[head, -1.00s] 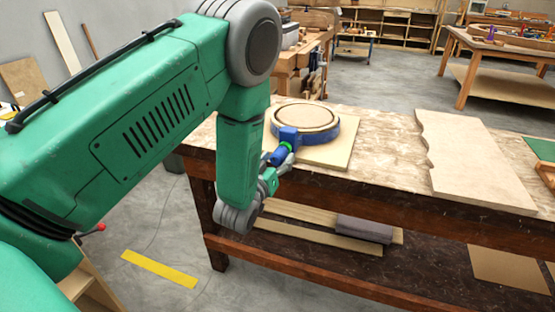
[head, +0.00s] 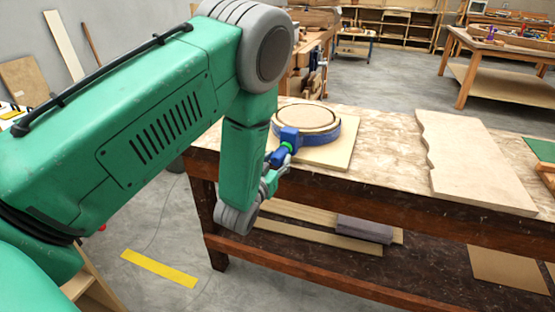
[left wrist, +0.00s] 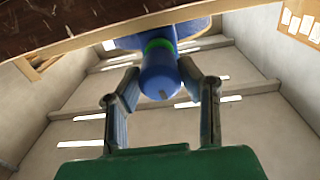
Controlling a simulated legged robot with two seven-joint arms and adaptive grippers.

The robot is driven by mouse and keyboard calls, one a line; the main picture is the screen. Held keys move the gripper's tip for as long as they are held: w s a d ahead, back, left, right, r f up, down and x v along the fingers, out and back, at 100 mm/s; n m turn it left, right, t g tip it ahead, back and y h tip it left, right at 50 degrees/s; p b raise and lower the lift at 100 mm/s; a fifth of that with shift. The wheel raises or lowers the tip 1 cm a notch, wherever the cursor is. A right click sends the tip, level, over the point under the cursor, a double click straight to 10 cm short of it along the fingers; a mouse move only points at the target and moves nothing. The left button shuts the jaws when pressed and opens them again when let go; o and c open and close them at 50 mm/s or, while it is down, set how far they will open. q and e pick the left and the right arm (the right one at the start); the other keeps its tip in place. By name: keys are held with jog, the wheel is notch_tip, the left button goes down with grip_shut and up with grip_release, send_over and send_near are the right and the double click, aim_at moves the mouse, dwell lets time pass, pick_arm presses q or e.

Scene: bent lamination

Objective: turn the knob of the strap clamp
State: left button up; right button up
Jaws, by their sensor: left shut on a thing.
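The strap clamp's blue strap (head: 325,140) runs around a round wooden ring (head: 306,117) lying on a square board. Its blue block (head: 289,135) is at the near left side of the ring. A blue knob (head: 279,155) with a green collar sticks out from the block toward my left arm, past the table edge. My left gripper (head: 277,163) is shut on the knob. In the left wrist view the fingers (left wrist: 160,84) stand on either side of the knob (left wrist: 159,72), whose end faces the camera. My right gripper is not in view.
The square board (head: 333,156) lies near the left end of the wooden workbench (head: 385,165). A pale wavy-edged panel (head: 470,160) lies further right. Planks and a grey block (head: 364,229) lie on the shelf below. The bench top between board and panel is clear.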

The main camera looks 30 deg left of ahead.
pick_arm(q)
jog(key=m, duration=0.5)
jog(key=shift+d, duration=0.1)
jog(key=shift+m, duration=0.4)
jog(key=o, duration=1.1)
jog(key=s, duration=0.4)
jog(key=s+d, duration=0.1)
jog(key=s, duration=0.2)
jog(key=s+d, duration=0.1)
jog(key=s, duration=0.3)
jog(key=shift+s+d, duration=0.15)
jog(key=shift+s, duration=0.2)
jog(key=shift+f, duration=0.1)
